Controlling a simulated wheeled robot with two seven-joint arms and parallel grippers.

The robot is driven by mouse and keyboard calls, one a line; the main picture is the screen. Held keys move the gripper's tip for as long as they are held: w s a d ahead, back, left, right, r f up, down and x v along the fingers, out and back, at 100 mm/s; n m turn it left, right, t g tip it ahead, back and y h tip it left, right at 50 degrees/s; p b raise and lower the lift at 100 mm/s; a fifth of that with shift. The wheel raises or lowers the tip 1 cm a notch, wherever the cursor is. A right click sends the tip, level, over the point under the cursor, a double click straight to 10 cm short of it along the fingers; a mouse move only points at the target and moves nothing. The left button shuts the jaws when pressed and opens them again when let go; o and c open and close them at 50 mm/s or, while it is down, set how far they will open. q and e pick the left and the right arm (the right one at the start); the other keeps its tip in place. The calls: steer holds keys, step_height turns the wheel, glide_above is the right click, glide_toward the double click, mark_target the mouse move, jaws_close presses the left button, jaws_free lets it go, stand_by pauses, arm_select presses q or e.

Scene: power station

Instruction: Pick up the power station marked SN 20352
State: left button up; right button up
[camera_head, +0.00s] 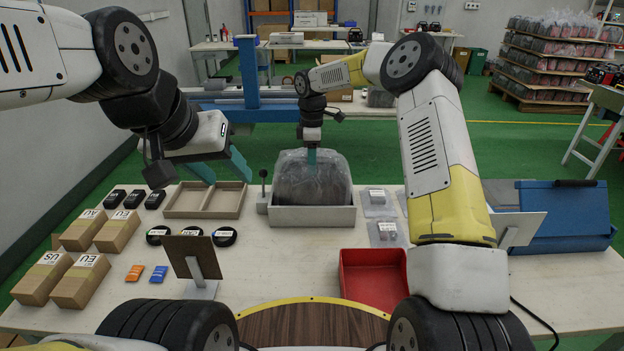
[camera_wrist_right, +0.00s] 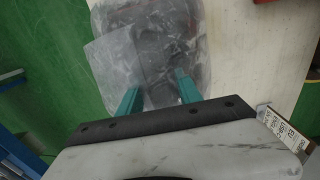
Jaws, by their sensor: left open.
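A dark power station in a clear plastic bag (camera_head: 312,180) sits in a grey tray (camera_head: 312,216) in the middle of the table; no serial number is readable on it. My right gripper (camera_head: 312,156) points down at the top of the bag. In the right wrist view its two teal fingers (camera_wrist_right: 158,92) are apart, with the bag (camera_wrist_right: 160,45) between and beyond them; whether they clamp anything is unclear. My left gripper (camera_head: 222,166) is open and empty above the table's left side, near a beige two-part tray (camera_head: 206,212).
Cardboard boxes (camera_head: 80,280), black items (camera_head: 134,199) and round black discs (camera_head: 192,234) lie at the left. A small upright stand (camera_head: 195,258) is in front. A red bin (camera_head: 372,277) and a blue case (camera_head: 562,218) are at the right.

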jaws_close()
stand_by(1.1)
steer(key=shift+w+r, duration=0.1)
steer(key=shift+r, duration=0.15)
